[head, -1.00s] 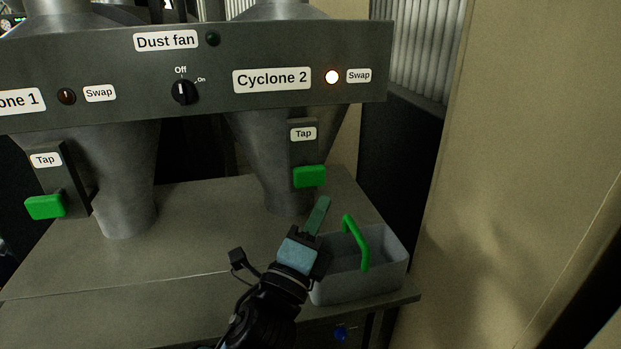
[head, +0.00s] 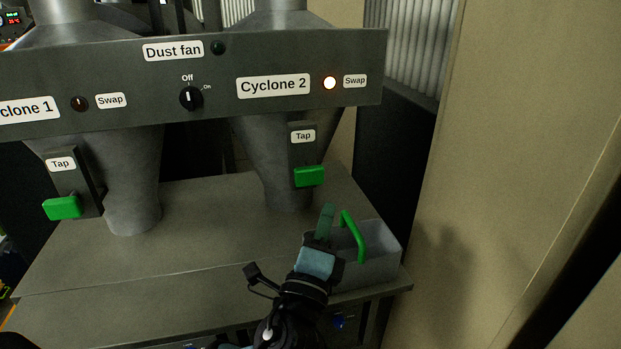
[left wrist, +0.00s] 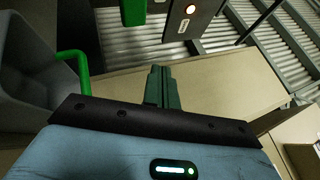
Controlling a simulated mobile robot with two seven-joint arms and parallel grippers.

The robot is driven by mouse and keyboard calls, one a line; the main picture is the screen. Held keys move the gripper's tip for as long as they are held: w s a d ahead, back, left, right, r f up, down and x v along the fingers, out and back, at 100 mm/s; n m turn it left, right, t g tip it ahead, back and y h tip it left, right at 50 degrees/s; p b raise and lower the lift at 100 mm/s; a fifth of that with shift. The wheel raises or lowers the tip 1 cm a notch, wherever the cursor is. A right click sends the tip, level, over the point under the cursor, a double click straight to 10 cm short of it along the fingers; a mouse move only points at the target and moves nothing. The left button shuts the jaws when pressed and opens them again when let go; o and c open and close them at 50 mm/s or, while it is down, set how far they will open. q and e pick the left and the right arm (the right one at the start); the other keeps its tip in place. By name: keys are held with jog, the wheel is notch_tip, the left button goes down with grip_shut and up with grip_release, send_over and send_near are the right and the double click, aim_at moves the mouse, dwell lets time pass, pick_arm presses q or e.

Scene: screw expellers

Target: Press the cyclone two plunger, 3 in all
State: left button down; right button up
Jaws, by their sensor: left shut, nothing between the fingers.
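The Cyclone 2 plunger is a green block (head: 309,176) under a Tap label on the right cone of the dark panel. It also shows at the top of the left wrist view (left wrist: 133,12). My left gripper (head: 326,220) is shut and empty, its green fingers pointing up, below and slightly right of the plunger, with a visible gap. In the left wrist view the closed fingers (left wrist: 164,86) sit just below and right of the plunger. The Cyclone 2 Swap lamp (head: 330,83) is lit. My right gripper is not in view.
A grey bin (head: 381,265) with a green handle (head: 353,236) stands at the bench's right edge, partly behind my left gripper. The Cyclone 1 green plunger (head: 62,208) is at left. A knob (head: 191,97) points to Off. The bench (head: 190,245) is clear in the middle.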

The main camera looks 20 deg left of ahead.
pick_arm(q)
send_near(318, 172)
jog(key=w+d+r, duration=0.1)
jog(key=w+r, duration=0.1)
jog(key=w, duration=0.1)
jog(key=shift+w+a+b, duration=0.4)
jog(key=shift+w, duration=0.3)
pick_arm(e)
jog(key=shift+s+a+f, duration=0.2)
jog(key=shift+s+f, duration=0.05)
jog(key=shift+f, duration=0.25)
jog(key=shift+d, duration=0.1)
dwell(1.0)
pick_arm(q)
jog(key=shift+w+a, duration=0.25)
jog(key=shift+w, duration=0.1)
